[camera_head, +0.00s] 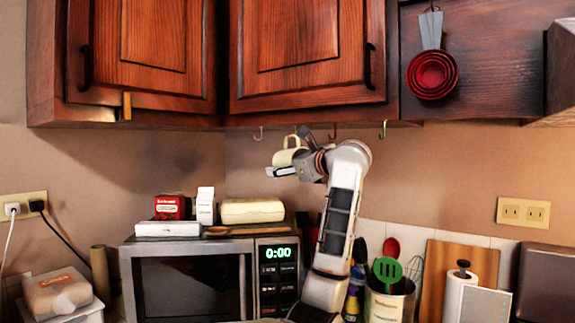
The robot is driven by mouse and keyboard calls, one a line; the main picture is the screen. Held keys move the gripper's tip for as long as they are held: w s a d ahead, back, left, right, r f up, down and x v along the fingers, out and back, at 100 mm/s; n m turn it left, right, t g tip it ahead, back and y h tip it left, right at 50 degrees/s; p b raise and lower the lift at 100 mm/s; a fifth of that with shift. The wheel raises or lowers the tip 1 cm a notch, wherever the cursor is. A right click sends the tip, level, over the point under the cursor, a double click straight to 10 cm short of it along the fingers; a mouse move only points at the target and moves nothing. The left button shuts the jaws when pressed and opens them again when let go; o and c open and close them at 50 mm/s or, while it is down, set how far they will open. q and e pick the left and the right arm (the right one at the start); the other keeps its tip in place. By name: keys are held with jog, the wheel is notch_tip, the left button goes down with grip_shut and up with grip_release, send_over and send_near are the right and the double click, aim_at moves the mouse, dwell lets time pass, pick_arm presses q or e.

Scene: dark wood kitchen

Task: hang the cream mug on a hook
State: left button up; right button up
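The cream mug (289,157) is in the air just under the wall cabinets, with its handle turned up. My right gripper (291,153) reaches in from the right, with one finger below the mug and the other near its upper right. It appears shut on the mug, though the contact is small and partly hidden. Under the cabinets are a pale hook (258,134) left of the mug, a red hook (333,132) to its right and a green hook (383,130) further right. I cannot tell whether the handle touches any hook. My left gripper is not in view.
The cabinets (150,50) are close above the mug. Below stands a microwave (190,285) with a cream box (252,210), a red tin (170,207) and other items on top. A utensil holder (388,305) is right of my arm. Red measuring cups (432,74) hang at upper right.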

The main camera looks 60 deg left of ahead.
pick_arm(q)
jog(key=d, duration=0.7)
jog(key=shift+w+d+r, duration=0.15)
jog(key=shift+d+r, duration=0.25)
